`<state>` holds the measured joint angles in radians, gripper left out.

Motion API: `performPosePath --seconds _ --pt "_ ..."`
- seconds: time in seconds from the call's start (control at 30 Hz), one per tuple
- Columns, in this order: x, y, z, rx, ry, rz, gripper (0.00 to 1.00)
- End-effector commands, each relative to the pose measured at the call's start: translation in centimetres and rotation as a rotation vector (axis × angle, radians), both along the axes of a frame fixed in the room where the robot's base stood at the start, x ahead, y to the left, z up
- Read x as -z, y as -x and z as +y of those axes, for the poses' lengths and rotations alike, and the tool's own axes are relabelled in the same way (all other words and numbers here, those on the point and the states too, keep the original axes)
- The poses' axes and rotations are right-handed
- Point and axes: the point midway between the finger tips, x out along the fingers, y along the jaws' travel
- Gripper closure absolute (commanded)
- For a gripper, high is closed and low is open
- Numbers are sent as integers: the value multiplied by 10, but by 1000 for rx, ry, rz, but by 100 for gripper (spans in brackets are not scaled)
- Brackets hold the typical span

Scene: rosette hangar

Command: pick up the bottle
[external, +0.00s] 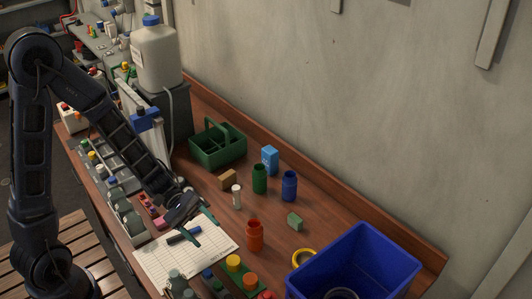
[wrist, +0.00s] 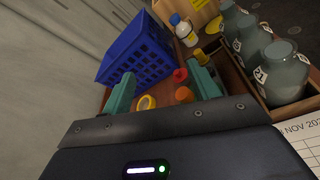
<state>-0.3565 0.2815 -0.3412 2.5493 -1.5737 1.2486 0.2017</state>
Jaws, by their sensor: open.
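My gripper (external: 203,222) is open above the paper sheet on the bench, with nothing held. Its two teal fingers show apart in the wrist view (wrist: 164,68). Several bottle-like things are in view, and I cannot tell which one the task names. A small white bottle (external: 237,197) stands upright behind the gripper. The wrist view shows a white bottle with a blue cap (wrist: 182,28) and several grey labelled bottles (wrist: 282,70).
A blue crate (external: 352,262) stands at the front right, with a yellow tape roll (external: 303,258) beside it. The wall borders the back.

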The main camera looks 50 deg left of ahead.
Motion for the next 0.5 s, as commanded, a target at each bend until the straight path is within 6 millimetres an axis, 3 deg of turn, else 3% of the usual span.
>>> performPosePath --seconds 0.5 --pt "73 -84 34 -496 338 279 40"
